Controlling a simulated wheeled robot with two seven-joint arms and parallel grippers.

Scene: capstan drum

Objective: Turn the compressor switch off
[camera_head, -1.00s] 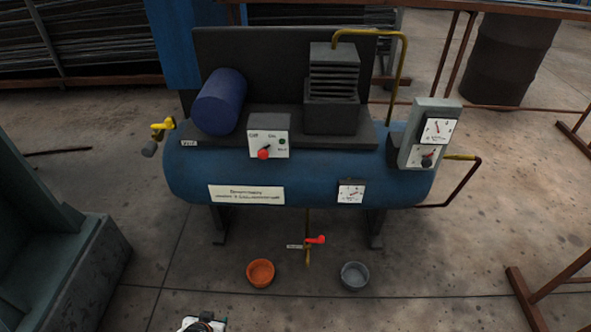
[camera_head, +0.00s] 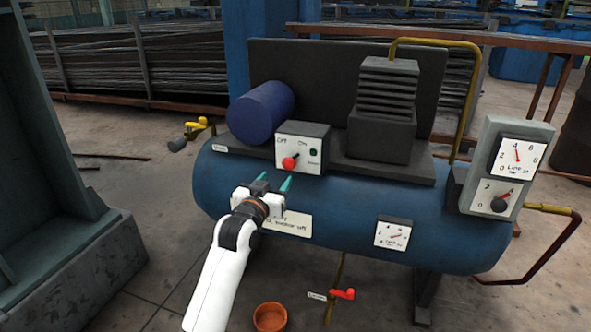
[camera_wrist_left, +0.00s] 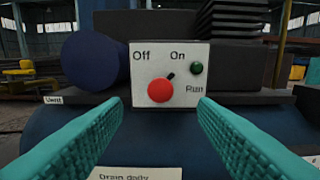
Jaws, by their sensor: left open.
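The compressor switch (camera_head: 290,162) is a red knob on a white panel marked Off and On; it also shows in the left wrist view (camera_wrist_left: 160,90). Its dark pointer leans up and right, toward the On mark. A green Run lamp (camera_wrist_left: 196,69) sits to its right. My left gripper (camera_head: 274,180) is open and empty, just in front of and below the panel. In the left wrist view its teal fingers stand apart on either side of the knob, not touching it. My right gripper is not in view.
The switch box sits above a blue tank (camera_head: 345,214). A blue motor (camera_head: 262,112) and a dark finned block (camera_head: 385,105) stand on top.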

